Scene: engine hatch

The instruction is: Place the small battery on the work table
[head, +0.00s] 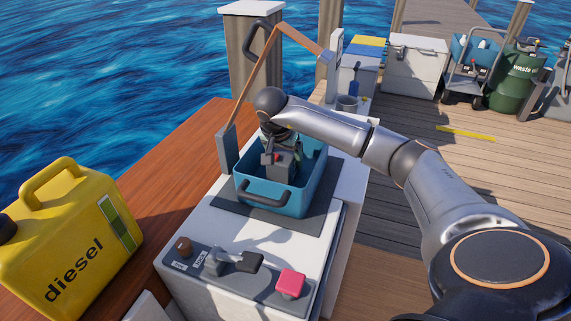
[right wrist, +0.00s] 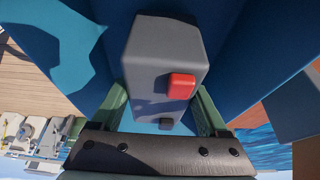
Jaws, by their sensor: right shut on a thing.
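The small battery (head: 283,165) is a grey block with a red terminal. It is inside or just over the blue bin (head: 296,203), between its walls; I cannot tell whether it touches the floor. My right gripper (right wrist: 162,112) reaches down into the bin from above, its green fingers shut on either side of the battery, which also shows in the right wrist view (right wrist: 150,45). My left gripper is not in view. I cannot tell for sure which surface is the work table.
The bin stands on a dark mat on a white cabinet (head: 200,235). A control panel with a black lever (head: 240,262) and pink knob (head: 290,283) is in front. A yellow diesel can (head: 75,240) stands left. A hinged brown frame (head: 250,80) rises behind the bin.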

